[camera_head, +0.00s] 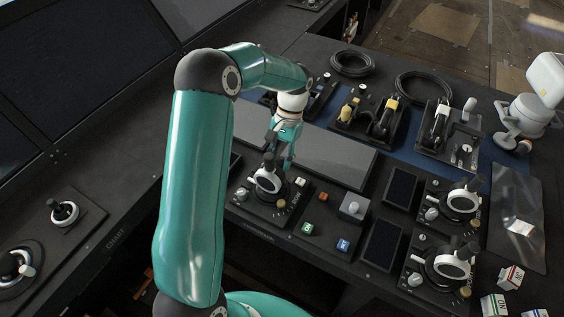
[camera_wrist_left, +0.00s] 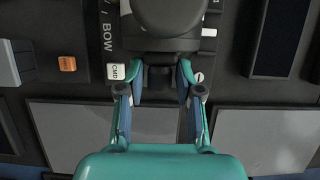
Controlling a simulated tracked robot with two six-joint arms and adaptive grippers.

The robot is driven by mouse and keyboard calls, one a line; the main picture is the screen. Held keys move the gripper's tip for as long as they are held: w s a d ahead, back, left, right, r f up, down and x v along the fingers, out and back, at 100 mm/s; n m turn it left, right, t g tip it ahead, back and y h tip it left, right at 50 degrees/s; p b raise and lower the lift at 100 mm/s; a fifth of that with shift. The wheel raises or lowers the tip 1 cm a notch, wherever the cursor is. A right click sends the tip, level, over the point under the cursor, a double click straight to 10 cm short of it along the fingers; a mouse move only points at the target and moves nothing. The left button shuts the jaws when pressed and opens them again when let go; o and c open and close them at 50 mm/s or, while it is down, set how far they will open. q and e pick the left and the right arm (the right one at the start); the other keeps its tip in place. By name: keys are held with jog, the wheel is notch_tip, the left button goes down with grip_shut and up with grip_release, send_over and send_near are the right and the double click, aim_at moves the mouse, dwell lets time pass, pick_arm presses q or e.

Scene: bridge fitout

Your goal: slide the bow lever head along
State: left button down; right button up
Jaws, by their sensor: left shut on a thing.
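The bow lever unit (camera_head: 268,183) is a dark panel-mounted control with a round white-ringed body, left of centre on the console in the head view. My left gripper (camera_head: 282,160) reaches down to it from behind. In the left wrist view the two fingers of my left gripper (camera_wrist_left: 158,72) stand on either side of the dark bow lever head (camera_wrist_left: 160,80) and are shut on it. The large dark round part (camera_wrist_left: 170,14) of the lever unit lies just beyond, beside the printed word BOW. The fingertip contact is partly hidden in the head view.
A white button (camera_wrist_left: 116,72) sits close to the left finger in the wrist view, with an orange button (camera_wrist_left: 67,64) farther left. More lever units (camera_head: 458,200) and dark screens (camera_head: 382,243) are at the right. A flat grey panel (camera_head: 325,158) lies behind the lever.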

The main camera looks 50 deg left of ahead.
pick_arm(q)
jog(key=c, duration=0.9)
grip_release()
jog(key=shift+c, duration=0.2)
jog(key=v, duration=1.2)
